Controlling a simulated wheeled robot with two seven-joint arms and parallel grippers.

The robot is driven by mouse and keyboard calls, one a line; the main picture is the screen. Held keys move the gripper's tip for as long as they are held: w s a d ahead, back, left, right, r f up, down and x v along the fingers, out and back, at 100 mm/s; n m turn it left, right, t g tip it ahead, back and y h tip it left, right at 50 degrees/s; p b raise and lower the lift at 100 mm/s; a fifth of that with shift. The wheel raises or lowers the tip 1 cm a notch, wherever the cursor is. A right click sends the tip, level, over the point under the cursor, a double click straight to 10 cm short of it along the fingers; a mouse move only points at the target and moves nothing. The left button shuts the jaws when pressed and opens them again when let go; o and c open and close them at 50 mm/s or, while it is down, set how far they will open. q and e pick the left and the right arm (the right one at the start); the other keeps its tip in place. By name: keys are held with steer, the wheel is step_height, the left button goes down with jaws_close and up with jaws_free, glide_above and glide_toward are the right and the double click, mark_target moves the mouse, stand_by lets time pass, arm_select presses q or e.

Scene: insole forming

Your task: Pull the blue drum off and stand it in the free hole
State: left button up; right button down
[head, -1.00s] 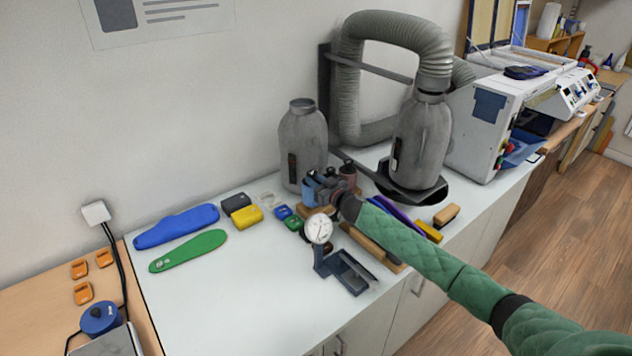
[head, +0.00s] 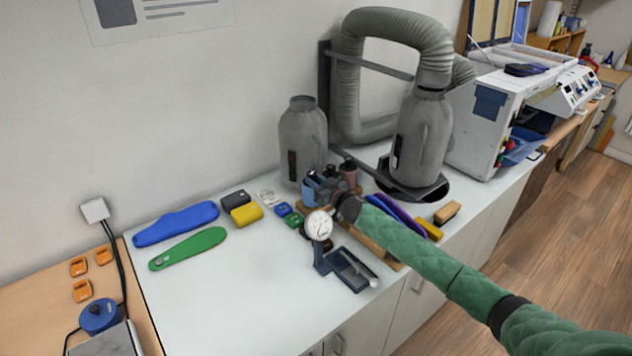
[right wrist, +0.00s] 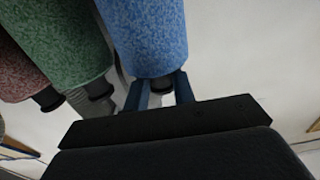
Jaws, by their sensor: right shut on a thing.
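The blue drum (head: 310,190) is at the left of a small group of drums on the bench, mostly behind my right gripper. In the right wrist view the blue drum (right wrist: 150,35) fills the top middle, and the fingers of my right gripper (right wrist: 160,92) are shut on the narrow neck at its end. My right gripper (head: 324,188) also shows in the head view. A green drum (right wrist: 62,40) and a dark red drum (right wrist: 20,65) are beside the blue one. I cannot make out the free hole. My left gripper is not in view.
A dial gauge (head: 319,226) stands just in front of the gripper, with a dark tray (head: 352,268) nearer the bench edge. Grey bottle-shaped cylinders (head: 303,142) stand behind. Blue and green insoles (head: 188,249) lie left. The front left of the bench is clear.

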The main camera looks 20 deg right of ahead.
steer(key=shift+f, duration=0.35)
steer(key=c, duration=1.3)
jaws_free()
steer(key=shift+o, duration=2.3)
steer(key=shift+s+d+r+p, duration=0.1)
steer(key=shift+r+p, duration=0.35)
steer(key=shift+r, duration=0.2)
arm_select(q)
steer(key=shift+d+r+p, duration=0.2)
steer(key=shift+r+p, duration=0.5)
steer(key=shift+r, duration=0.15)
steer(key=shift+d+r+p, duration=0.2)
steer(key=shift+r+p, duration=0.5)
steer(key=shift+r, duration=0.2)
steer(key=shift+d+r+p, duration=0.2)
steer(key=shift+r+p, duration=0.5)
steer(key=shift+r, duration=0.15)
arm_select(e)
steer(key=shift+s+d+r, duration=0.1)
steer(key=shift+s+r, duration=0.05)
steer(key=shift+r, duration=1.05)
steer(key=shift+s+r, duration=0.15)
steer(key=shift+r, duration=1.05)
steer(key=shift+s, duration=0.1)
